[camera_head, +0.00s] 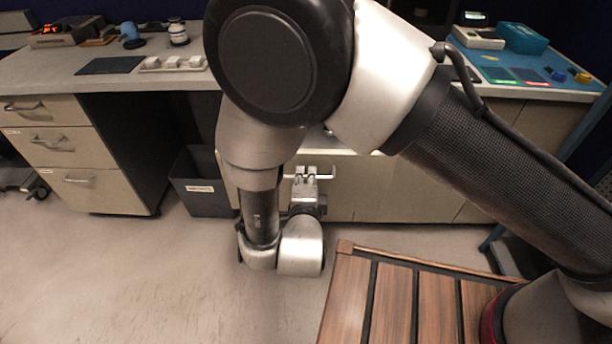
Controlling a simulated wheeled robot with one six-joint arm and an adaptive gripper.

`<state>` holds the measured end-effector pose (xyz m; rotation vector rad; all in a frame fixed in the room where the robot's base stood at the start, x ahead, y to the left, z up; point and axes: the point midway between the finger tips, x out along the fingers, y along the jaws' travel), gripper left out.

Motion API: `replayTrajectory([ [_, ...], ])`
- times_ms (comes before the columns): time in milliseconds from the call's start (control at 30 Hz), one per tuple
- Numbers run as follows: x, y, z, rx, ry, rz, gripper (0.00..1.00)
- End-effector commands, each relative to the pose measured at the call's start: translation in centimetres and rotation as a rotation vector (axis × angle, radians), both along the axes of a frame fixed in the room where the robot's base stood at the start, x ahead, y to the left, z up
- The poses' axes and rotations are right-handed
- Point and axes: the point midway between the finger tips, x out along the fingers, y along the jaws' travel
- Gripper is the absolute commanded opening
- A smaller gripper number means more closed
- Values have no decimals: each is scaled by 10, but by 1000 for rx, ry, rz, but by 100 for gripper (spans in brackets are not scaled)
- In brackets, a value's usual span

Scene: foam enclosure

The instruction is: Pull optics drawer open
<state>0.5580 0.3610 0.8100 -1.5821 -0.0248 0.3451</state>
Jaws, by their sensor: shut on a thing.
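My gripper (306,172) is small in the middle of the head view, pointing away at a beige drawer front (347,182) under the middle bench. It is shut on the drawer's metal handle (328,177), of which only part shows. I take this to be the optics drawer, but no label on it can be read. My arm hides the drawer's left part and much of its top edge, so how far it stands open cannot be told.
A left cabinet (62,150) has several drawers with handles. A dark bin (203,184) stands on the floor left of my arm. My slatted wooden deck fills the lower right. The floor (150,280) at lower left is clear. A blue mat (520,72) lies on the right bench.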

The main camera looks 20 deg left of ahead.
Motion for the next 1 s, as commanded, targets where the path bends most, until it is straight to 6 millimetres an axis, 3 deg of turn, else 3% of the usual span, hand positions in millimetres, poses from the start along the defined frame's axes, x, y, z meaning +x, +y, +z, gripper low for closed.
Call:
replayTrajectory([
  [233, -41, -9, -2, -3, 3, 4, 0],
  [567, -47, -11, -2, -3, 3, 1, 0],
  [600, -47, -11, -2, -3, 3, 1, 11],
  [700, -47, -11, -2, -3, 3, 1, 30],
  [1000, -46, -11, -1, -1, 2, 1, 31],
])
